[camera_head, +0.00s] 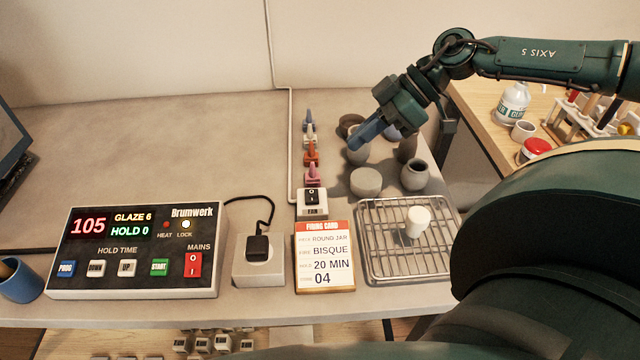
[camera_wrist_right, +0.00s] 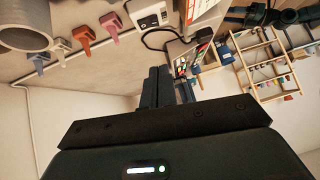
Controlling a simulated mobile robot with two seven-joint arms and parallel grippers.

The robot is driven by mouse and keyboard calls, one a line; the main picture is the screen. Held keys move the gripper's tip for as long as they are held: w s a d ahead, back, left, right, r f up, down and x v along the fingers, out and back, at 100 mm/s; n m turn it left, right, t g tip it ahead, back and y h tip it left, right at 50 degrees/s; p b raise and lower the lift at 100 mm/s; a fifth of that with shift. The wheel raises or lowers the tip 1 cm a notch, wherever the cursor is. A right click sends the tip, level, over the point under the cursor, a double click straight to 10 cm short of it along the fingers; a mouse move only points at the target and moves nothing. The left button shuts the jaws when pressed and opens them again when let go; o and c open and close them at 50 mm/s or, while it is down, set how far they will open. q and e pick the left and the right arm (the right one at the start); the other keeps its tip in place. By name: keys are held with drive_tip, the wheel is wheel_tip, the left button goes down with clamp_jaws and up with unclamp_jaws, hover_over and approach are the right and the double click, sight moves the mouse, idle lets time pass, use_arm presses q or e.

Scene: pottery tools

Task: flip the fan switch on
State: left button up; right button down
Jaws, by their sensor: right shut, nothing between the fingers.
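A small white switch box (camera_head: 312,213) with a black rocker (camera_head: 312,196) stands on the table behind the firing card, at the end of a thin conduit from the wall. No fan label is readable on it, and I cannot tell which way the rocker is tipped. The box also shows at the top of the right wrist view (camera_wrist_right: 150,14). My right gripper (camera_head: 356,143) is shut and empty, with its blue-grey fingers above the pots, behind and to the right of the switch, apart from it. The fingers also show in the wrist view (camera_wrist_right: 164,88). My left gripper is out of view.
The firing card (camera_head: 324,257), a plug box (camera_head: 259,268) and the Brumwerk controller (camera_head: 130,283) are in front. Table left of the hooks is clear.

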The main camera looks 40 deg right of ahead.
drive_tip(key=p, duration=0.1)
hover_over(306, 199)
drive_tip(key=s+d, duration=0.1)
drive_tip(key=d, duration=0.2)
wheel_tip(306, 199, down, 6)
drive_tip(key=shift+f, duration=0.1)
drive_tip(key=f, duration=0.3)
drive_tip(key=shift+s+a+f, duration=0.2)
drive_tip(key=shift+f, duration=0.6)
